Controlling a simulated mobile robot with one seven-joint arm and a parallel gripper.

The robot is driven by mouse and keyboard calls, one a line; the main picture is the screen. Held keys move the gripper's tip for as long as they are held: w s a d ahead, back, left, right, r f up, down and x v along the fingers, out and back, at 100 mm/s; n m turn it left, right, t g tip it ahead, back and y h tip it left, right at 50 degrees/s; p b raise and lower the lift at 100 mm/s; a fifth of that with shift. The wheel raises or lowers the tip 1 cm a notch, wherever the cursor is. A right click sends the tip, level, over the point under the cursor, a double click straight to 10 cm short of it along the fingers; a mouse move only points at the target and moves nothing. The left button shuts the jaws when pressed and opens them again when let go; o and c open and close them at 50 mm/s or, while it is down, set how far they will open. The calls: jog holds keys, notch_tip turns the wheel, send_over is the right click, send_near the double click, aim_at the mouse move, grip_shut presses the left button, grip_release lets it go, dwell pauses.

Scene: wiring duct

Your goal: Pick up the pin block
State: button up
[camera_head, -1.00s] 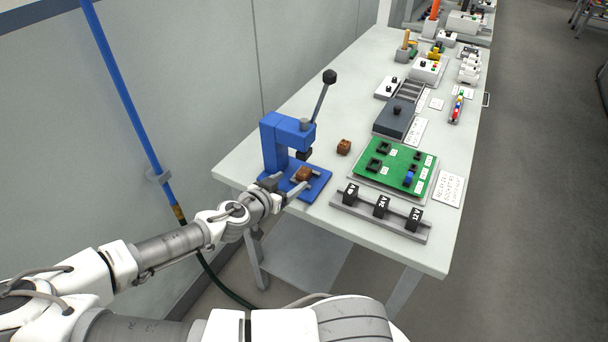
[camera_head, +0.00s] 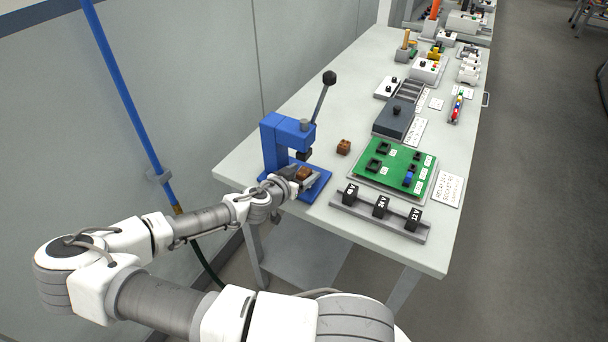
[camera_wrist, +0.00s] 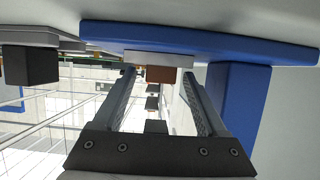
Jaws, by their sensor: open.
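A small brown block (camera_head: 304,173), which I take as the pin block, sits on the blue base of the press (camera_head: 282,137), below its ram. A second, similar brown block (camera_head: 343,147) stands on the table right of the press. My gripper (camera_head: 300,183) is at the front of the press base, close to the first block. In the wrist view, which looks upside down, my open gripper (camera_wrist: 159,76) has one finger on each side of the brown block (camera_wrist: 161,75), near the fingertips. The block rests against a light plate (camera_wrist: 160,59) on the blue base (camera_wrist: 230,44). I cannot tell whether the fingers touch it.
The press column (camera_wrist: 238,100) stands close beside one finger. The press lever (camera_head: 321,97) rises above. A grey rail (camera_head: 372,219) with black labelled blocks lies at the table's front edge. A green board (camera_head: 400,160) lies behind it. The table between press and board is mostly clear.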

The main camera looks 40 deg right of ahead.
grip_shut()
jog(key=shift+r, duration=0.1)
dwell(0.3)
